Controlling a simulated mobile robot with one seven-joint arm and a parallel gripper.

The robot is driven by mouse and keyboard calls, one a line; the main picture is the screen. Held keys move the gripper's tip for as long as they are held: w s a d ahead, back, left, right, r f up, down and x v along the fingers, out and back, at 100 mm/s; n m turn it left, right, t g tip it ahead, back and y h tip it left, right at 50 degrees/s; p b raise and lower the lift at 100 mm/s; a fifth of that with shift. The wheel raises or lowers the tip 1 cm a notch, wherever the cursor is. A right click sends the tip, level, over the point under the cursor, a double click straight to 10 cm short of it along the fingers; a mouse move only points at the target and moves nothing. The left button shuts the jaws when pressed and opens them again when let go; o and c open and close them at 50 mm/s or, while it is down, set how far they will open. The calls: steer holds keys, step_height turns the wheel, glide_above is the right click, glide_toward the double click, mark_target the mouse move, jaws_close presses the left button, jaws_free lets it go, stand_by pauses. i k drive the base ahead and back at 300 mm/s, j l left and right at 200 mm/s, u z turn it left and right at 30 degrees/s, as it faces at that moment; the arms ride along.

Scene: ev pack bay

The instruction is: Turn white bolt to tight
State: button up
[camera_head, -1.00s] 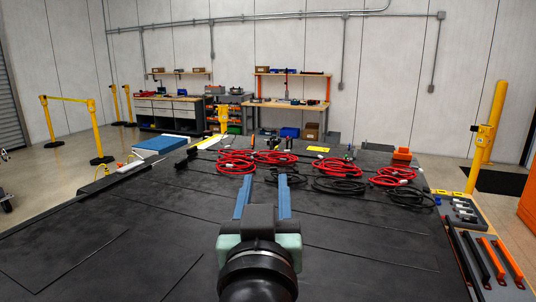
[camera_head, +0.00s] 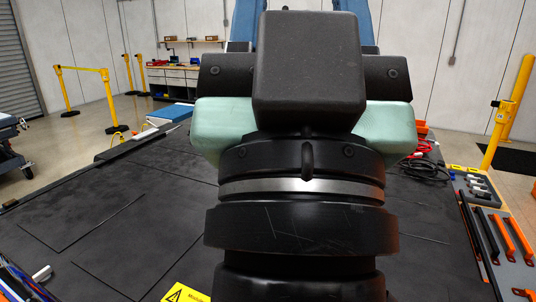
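My gripper (camera_head: 303,8) fills the middle of the head view, close to the camera. Its two blue fingers stand wide apart behind its black body, so it is open. The fingertips run out of the top of the picture, and I see nothing held between the visible parts. I cannot make out a white bolt; my gripper and wrist hide the middle of the dark pack top (camera_head: 130,210).
A yellow warning label (camera_head: 186,293) shows at the bottom. Cables (camera_head: 18,280) lie at lower left. Black cable coils (camera_head: 425,170) and orange-handled tools (camera_head: 512,235) are at right. A yellow post (camera_head: 510,110) stands behind. The pack's left side is mostly clear.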

mark_target(45, 274)
steer(key=j, duration=0.4)
steer(key=i+j+u, duration=0.15)
steer(key=j, duration=0.7)
steer(key=i+j+u, duration=0.1)
steer(key=j, duration=0.3)
steer(key=i+j+u, duration=0.1)
steer(key=j, duration=0.35)
